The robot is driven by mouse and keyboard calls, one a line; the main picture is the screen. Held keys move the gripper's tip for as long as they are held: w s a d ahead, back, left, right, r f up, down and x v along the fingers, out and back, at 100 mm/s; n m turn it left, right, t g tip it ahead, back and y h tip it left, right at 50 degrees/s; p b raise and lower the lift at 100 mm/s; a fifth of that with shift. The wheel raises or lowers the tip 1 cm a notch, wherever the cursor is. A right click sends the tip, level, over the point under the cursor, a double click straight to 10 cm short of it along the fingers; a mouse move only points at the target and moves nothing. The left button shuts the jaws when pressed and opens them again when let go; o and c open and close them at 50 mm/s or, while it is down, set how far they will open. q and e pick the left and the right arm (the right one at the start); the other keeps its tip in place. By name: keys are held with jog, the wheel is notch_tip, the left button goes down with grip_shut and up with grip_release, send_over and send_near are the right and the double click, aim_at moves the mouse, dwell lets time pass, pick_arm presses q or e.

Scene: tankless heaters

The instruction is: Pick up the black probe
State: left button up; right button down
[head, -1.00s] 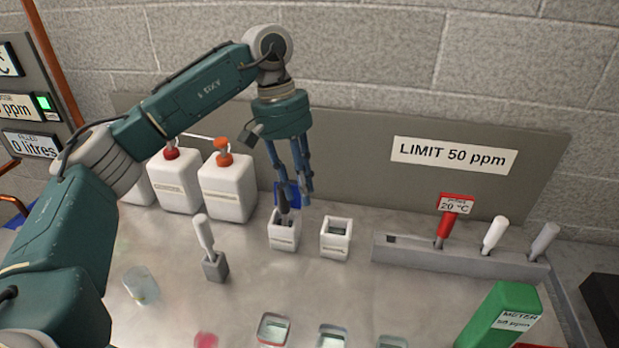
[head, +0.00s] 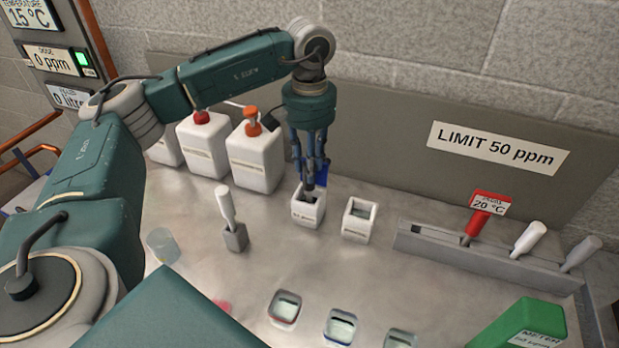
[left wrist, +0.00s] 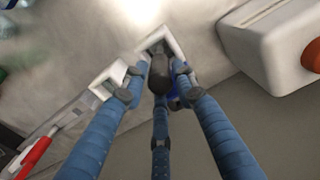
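The black probe (left wrist: 160,74) stands with its lower end in a small white square holder (head: 307,213) on the bench. In the head view its dark handle (head: 309,187) shows just below the fingers. My left gripper (head: 315,165) points down directly over it. In the left wrist view the fingertips of the left gripper (left wrist: 158,85) stand around the probe, with narrow gaps at both sides, so it looks open. The probe's tip is hidden inside the holder. My right gripper is not in view.
A second white holder (head: 359,220) stands just right. A white-handled stick in a grey block (head: 235,236) stands left. White bottles (head: 255,158) stand behind. A grey rack (head: 475,262) with red and white handles and a green meter (head: 530,325) are at right.

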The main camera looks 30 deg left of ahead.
pick_arm(q)
notch_tip(320, 180, down, 2)
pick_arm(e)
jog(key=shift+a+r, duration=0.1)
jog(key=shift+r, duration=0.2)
pick_arm(q)
jog(key=shift+c, duration=0.3)
grip_shut()
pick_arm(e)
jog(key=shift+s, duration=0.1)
